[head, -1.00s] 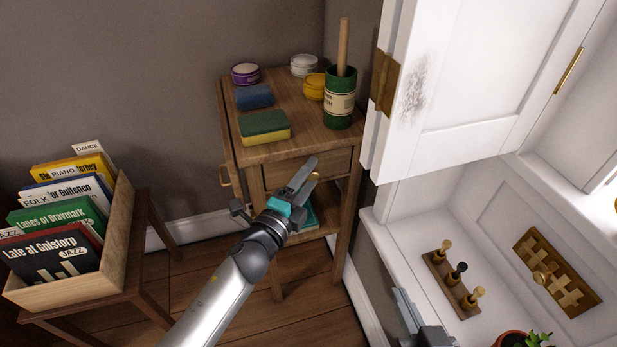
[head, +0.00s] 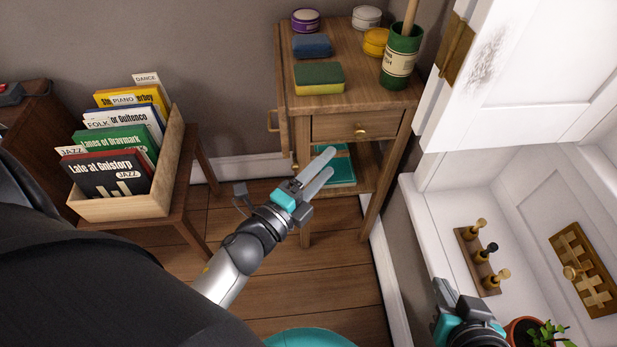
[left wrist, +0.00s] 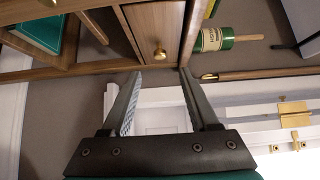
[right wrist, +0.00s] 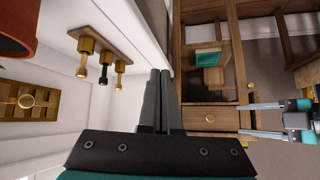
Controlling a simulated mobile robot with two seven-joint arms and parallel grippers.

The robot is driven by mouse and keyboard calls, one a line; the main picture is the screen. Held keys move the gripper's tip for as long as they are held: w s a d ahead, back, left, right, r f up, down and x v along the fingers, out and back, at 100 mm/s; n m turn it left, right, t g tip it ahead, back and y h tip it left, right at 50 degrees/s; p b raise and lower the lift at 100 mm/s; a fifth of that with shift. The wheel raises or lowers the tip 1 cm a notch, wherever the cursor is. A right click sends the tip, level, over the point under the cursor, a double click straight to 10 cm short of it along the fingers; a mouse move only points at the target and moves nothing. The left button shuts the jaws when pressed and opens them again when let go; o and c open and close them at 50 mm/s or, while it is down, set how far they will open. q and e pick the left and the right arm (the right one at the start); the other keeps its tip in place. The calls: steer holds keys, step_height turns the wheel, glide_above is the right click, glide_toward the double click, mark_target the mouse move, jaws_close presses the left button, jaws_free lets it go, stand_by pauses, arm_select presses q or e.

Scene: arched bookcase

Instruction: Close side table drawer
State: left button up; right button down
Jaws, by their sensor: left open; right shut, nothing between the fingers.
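The wooden side table (head: 352,95) stands against the back wall. Its front drawer (head: 335,127) has a small brass knob (head: 360,131) and looks about level with the frame; I cannot tell if a small gap remains. The drawer front and knob also show in the left wrist view (left wrist: 160,54) and right wrist view (right wrist: 210,118). A thin panel with a handle (head: 283,132) is at the table's left side. My left gripper (head: 326,163) is open and empty, in front of and below the drawer. My right gripper (head: 443,289) is shut and empty at lower right.
Sponges (head: 319,78), tins and a green brush pot (head: 400,62) stand on the tabletop. A teal book (head: 338,165) lies on the lower shelf. A record crate (head: 120,207) is left. A white cabinet door (head: 510,75) and ledge with pegs (head: 478,262) are right. Floor before the table is clear.

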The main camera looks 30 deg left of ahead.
arm_select(q)
steer(key=shift+s+a+p, duration=0.15)
steer(key=shift+s+a, duration=0.1)
steer(key=shift+s, duration=0.85)
steer(key=shift+s+a+p, duration=0.15)
steer(key=shift+s+a, duration=0.05)
steer(key=shift+s, duration=0.9)
arm_select(e)
steer(key=shift+s+d+g+h, duration=0.4)
steer(key=shift+s+d+g, duration=0.3)
steer(key=shift+d, duration=0.2)
